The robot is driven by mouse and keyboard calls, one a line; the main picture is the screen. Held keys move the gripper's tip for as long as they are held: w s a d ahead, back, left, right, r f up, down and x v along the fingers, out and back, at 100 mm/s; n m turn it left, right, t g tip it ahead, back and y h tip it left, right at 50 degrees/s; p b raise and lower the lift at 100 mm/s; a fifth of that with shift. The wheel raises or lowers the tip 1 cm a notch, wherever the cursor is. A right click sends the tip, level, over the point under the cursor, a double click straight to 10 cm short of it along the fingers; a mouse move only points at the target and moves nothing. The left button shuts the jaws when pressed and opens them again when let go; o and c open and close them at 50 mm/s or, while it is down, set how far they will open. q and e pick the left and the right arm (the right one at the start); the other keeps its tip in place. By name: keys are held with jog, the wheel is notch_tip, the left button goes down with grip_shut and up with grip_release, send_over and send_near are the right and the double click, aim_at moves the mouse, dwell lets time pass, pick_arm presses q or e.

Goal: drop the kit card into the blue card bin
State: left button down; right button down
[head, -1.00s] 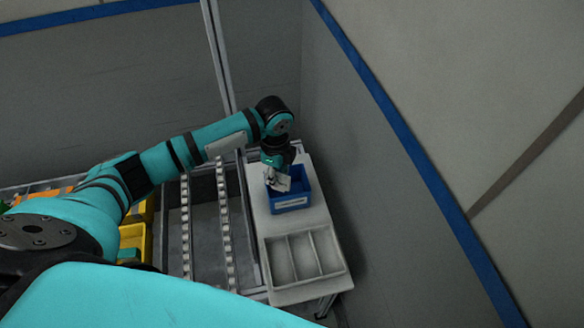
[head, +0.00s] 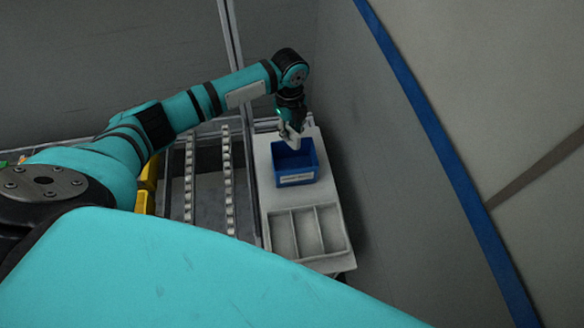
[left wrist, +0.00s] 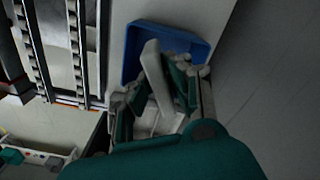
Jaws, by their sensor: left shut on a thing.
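The blue card bin (head: 297,180) stands on the white side table, with a pale label on its front. My left gripper (head: 291,131) points down over the bin's back edge and is shut on the whitish kit card (head: 294,140). In the left wrist view the card (left wrist: 154,72) is seen nearly edge-on between the fingers (left wrist: 160,90), with the bin (left wrist: 134,48) beyond it. I cannot tell whether the card's lower edge is below the rim. My right gripper is not in view.
A white tray with three compartments (head: 305,232) sits in front of the bin and looks empty. Roller rails (head: 229,180) and yellow bins (head: 146,187) lie to the left. A grey wall (head: 385,190) stands close on the right.

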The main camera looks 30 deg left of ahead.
pick_arm(q)
jog(key=shift+f, duration=0.3)
jog(key=shift+r, duration=0.1)
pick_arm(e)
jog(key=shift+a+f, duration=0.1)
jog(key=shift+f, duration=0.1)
pick_arm(q)
jog(key=c, duration=1.2)
grip_release()
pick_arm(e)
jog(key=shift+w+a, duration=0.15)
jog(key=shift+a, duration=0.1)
pick_arm(q)
jog(key=shift+r, duration=0.1)
notch_tip(320, 180, up, 12)
jog(key=shift+f, duration=0.1)
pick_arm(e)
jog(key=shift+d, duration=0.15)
